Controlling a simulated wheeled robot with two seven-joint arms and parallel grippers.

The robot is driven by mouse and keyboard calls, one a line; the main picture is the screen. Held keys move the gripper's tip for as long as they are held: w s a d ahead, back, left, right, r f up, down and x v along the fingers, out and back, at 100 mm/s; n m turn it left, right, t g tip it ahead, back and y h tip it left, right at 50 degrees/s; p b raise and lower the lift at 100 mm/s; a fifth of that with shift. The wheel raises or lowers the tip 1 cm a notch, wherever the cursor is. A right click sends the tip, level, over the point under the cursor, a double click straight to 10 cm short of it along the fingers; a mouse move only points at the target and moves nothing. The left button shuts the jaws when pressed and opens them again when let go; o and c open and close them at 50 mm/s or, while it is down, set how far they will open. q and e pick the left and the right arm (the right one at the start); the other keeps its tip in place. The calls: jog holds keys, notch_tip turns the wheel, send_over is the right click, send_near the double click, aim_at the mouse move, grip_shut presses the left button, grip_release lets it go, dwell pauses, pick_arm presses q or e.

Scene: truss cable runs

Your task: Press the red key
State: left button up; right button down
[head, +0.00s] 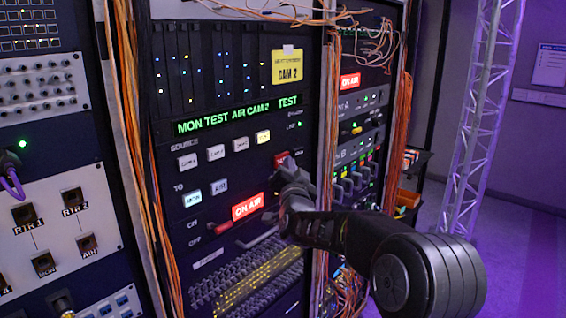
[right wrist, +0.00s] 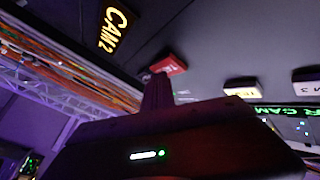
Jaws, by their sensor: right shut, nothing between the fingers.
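The red key (head: 280,159) is on the dark switcher panel (head: 225,172), right of the row of white source keys. In the right wrist view the red key (right wrist: 170,64) shows just beyond my fingertips. My right gripper (head: 288,166) is shut and empty, its tip right at the red key and covering part of it in the head view. The gripper also shows in the right wrist view (right wrist: 157,82). I cannot tell whether the tip touches the key. My left gripper is not in view.
A red-handled lever (head: 222,228) and a lit ON AIR sign (head: 247,206) sit below left. A yellow CAM 2 label (head: 287,66) is above. Orange cables (head: 397,150) hang at the right, before a truss column (head: 478,120).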

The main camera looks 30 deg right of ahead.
jog(key=shift+s+d, duration=0.15)
jog(key=shift+s, duration=0.4)
jog(key=shift+b, duration=0.3)
jog(key=s, duration=0.1)
jog(key=s+d+b, duration=0.1)
jog(key=s, duration=0.1)
jog(key=s+b, duration=0.1)
jog(key=shift+s+d, duration=0.25)
jog(key=shift+s, duration=0.15)
dwell(0.4)
